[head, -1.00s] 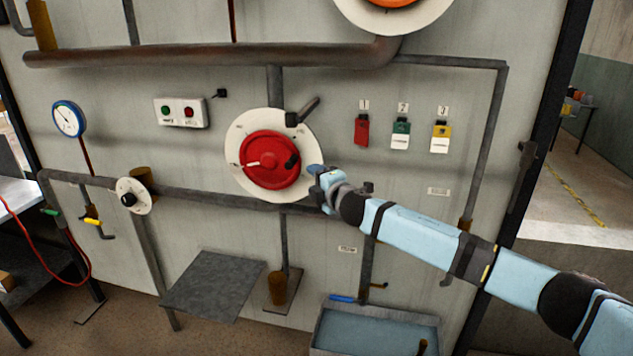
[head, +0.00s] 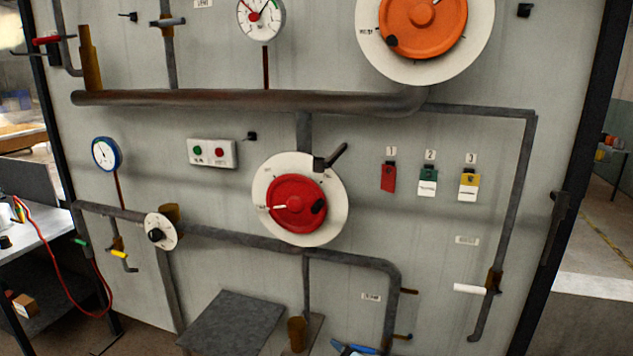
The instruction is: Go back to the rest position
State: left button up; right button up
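The grey wall panel (head: 430,225) fills most of the head view, with a red round knob (head: 299,201) on a white dial (head: 334,222) near its middle. No gripper is at the dial. A small blue and dark shape (head: 355,349) shows at the bottom edge, cut off by the frame; it looks like the tip of my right gripper, but too little shows to tell whether it is open or shut. My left gripper is not in view.
An orange wheel (head: 424,27) sits at the top right. Pipes (head: 250,100) and small valves cross the panel. Three coloured tags (head: 428,181) hang right of the red knob. A grey plate (head: 232,322) juts out low down. A workbench (head: 40,240) stands at the left.

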jog(key=s+d+f+m+h, duration=0.1)
jog(key=s+d+f+m, duration=0.3)
jog(key=s, duration=0.6)
jog(key=s+d+f+m+g+h, duration=0.1)
jog(key=s+d+f+m+h, duration=0.1)
jog(key=s+d+f+m, duration=0.2)
jog(key=s+d+f+m+g+h, duration=0.1)
jog(key=s+d+f+m, duration=0.3)
jog(key=s+d, duration=0.5)
jog(key=s+f+h, duration=0.1)
jog(key=s+f, duration=0.1)
jog(key=s, duration=0.6)
jog(key=shift+f, duration=0.3)
